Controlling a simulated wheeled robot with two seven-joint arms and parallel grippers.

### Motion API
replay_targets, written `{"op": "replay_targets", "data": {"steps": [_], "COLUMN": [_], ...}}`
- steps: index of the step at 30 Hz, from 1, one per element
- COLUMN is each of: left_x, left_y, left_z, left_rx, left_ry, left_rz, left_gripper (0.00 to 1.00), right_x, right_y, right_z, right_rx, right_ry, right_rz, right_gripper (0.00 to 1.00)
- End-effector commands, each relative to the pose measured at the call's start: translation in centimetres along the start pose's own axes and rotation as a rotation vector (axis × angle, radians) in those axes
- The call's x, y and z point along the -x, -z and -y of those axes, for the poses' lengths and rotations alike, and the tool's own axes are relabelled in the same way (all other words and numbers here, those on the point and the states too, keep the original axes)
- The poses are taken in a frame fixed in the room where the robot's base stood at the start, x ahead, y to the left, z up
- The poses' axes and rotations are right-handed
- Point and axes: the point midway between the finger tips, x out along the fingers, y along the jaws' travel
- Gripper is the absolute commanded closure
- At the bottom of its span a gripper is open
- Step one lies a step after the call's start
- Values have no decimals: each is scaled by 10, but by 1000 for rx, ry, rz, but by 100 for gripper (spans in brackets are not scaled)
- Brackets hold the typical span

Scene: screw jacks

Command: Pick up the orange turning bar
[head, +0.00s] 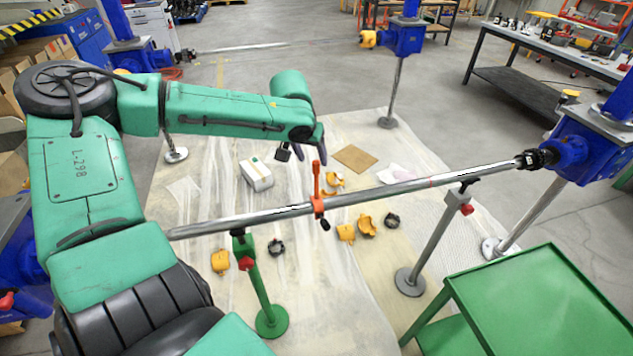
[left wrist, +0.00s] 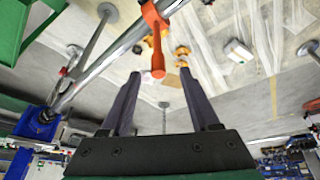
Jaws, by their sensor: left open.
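The orange turning bar (head: 316,178) stands roughly upright at an orange collar around the long steel shaft (head: 380,192). It also shows in the left wrist view (left wrist: 157,52), where its free end lies in line with the gap between my fingertips. My left gripper (head: 311,152) is open, its dark fingers just above the bar's upper end in the head view. It shows larger in the left wrist view (left wrist: 159,74), with nothing gripped. I cannot tell whether the bar's end is between the fingers or just beyond them. My right gripper is not in view.
A green stand (head: 262,290) and a grey stand (head: 435,245) are at the shaft. A blue screw jack (head: 580,150) is at its right end. A green table (head: 550,300) fills the lower right. Orange pieces (head: 366,224) and a white box (head: 257,175) lie on the floor sheet.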

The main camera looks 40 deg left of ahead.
Motion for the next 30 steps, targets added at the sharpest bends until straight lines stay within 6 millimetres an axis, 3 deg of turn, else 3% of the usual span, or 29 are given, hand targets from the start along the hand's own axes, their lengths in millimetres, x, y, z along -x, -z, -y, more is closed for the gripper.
{"op": "replay_targets", "data": {"steps": [5,12,20,25,30], "left_x": [-16,-53,-58,-58,-57], "left_y": [0,2,3,2,2], "left_z": [0,-1,-2,-2,-2], "left_rx": [-1,-1,0,0,0], "left_ry": [3,3,-1,-1,-1], "left_rz": [4,3,-2,-1,-1], "left_gripper": [38,38,38,99,100], "right_x": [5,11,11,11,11], "right_y": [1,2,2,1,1], "right_z": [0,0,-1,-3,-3], "right_rx": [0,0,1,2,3], "right_ry": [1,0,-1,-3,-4], "right_rz": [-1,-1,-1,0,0], "right_gripper": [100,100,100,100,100]}}
